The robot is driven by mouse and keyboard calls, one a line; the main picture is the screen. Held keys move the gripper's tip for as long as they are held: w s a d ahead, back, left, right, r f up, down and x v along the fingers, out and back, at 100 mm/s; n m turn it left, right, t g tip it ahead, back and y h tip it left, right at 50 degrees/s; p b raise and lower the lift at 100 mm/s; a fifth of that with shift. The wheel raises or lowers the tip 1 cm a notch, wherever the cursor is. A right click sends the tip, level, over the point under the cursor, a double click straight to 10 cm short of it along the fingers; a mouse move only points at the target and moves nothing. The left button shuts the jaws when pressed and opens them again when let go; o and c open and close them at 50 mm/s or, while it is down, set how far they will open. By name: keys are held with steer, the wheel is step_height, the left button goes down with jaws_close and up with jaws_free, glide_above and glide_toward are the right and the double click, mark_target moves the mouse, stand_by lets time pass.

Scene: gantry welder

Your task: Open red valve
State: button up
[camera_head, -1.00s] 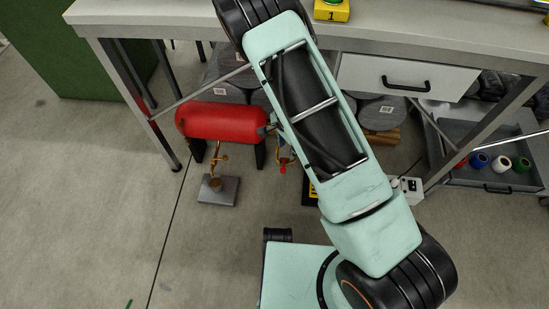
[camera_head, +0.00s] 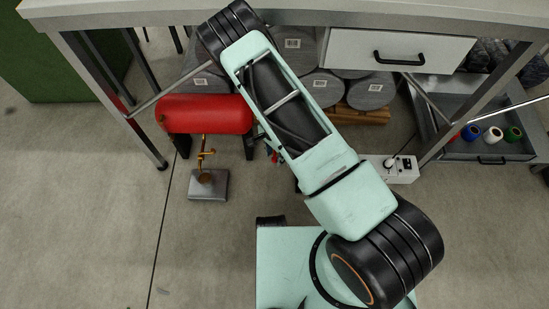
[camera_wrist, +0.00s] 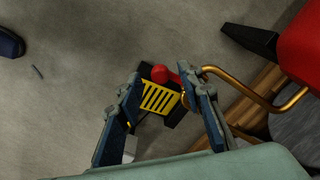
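The red valve (camera_wrist: 160,74) shows as a small rounded red handle on a brass pipe (camera_wrist: 245,84) in the wrist view. The pipe curves right toward the red tank (camera_wrist: 301,48). My gripper (camera_wrist: 163,84) is open, with its two fingers apart on the left and right. The handle appears between and just beyond the fingertips; I cannot tell whether either finger touches it. In the head view, the red tank (camera_head: 204,114) lies under the table, and my arm hides most of the valve and my gripper.
A black and yellow striped object (camera_wrist: 160,98) lies below the valve.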

steer(key=shift+f, duration=0.6)
jaws_close()
